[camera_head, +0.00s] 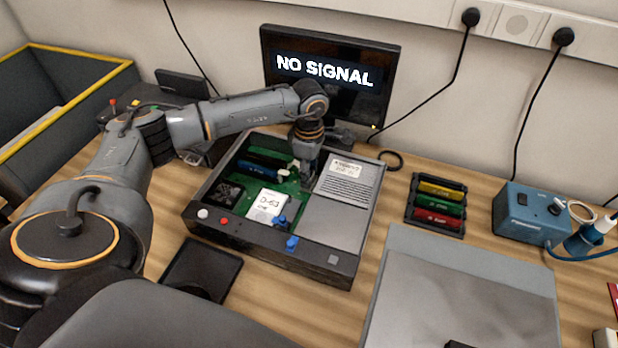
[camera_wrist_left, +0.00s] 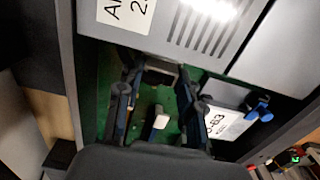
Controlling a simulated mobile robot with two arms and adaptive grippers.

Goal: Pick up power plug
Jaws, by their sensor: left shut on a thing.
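The power plug appears to be the small white connector (camera_head: 289,171) inside the open computer case, above the green board. In the left wrist view the white piece (camera_wrist_left: 160,118) shows between my finger links. My left gripper (camera_head: 306,172) reaches down into the case beside the power supply (camera_head: 348,180). It is shut on the plug; the contact at the fingertips (camera_wrist_left: 157,72) is partly hidden and dark. I cannot tell whether the plug is seated or lifted. My right gripper is not in view.
The case (camera_head: 325,259) has raised walls around the gripper. A monitor (camera_head: 330,75) reading "NO SIGNAL" stands behind. A rack of coloured modules (camera_head: 437,204), a blue box (camera_head: 528,214) and a grey mat (camera_head: 460,300) lie to the right. A black tray (camera_head: 203,270) sits in front.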

